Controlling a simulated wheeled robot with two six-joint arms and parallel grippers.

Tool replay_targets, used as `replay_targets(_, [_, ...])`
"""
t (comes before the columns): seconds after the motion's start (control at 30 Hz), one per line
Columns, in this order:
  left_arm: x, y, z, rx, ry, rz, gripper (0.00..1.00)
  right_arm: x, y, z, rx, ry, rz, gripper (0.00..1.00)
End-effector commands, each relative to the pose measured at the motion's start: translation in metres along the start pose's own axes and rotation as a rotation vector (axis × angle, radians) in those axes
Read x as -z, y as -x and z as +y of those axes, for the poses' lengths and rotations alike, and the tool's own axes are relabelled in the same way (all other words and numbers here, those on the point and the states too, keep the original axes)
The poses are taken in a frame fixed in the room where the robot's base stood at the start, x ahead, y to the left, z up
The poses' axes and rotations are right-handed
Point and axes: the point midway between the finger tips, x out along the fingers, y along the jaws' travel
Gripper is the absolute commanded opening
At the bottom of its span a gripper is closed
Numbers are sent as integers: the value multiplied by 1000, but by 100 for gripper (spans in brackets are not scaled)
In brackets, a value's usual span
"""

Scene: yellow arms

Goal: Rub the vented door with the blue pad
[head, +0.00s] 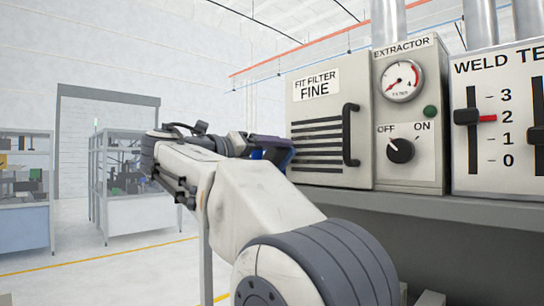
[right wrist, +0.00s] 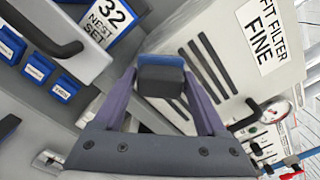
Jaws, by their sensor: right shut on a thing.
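The vented door (head: 322,140) is a pale panel with dark slots, a black handle at its right and a label reading FIT FILTER FINE. It also shows in the right wrist view (right wrist: 228,85), tilted, beyond the fingers. My right gripper (head: 284,150) is at the door's left edge in the head view. It is shut on the blue pad (right wrist: 161,61), a block with a blue top and dark grey body, held between two purple fingers. I cannot tell whether the pad touches the door. In the head view the pad is mostly hidden. My left gripper is out of view.
Right of the door is the extractor panel with a gauge (head: 402,81) and a knob (head: 400,150), then a slider panel (head: 500,120). A grey shelf (head: 450,208) runs beneath. In the right wrist view, a dark handle (right wrist: 45,35) and blue-labelled fronts are at left.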

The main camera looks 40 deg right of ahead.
Motion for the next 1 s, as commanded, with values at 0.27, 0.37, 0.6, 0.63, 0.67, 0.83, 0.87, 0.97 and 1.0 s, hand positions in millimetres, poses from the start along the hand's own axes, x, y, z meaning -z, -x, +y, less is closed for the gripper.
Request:
replay_targets(0.27, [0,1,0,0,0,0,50,0,-1,0,1,0,0,30])
replay_targets(0.37, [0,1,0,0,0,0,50,0,-3,0,1,0,1,30])
replay_targets(0.6, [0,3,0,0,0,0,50,0,-8,0,0,-1,-1,30])
replay_targets(0.63, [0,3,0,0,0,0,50,0,-8,0,0,0,-1,30])
replay_targets(0.67, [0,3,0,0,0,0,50,0,-9,0,0,0,0,30])
replay_targets(0.83, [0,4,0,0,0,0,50,0,-12,0,1,0,1,30])
replay_targets(0.87, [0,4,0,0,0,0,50,0,-13,0,1,0,1,30])
replay_targets(0.97, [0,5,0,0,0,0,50,0,-15,0,1,0,1,30])
replay_targets(1.0, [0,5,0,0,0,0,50,0,-16,0,0,0,0,30])
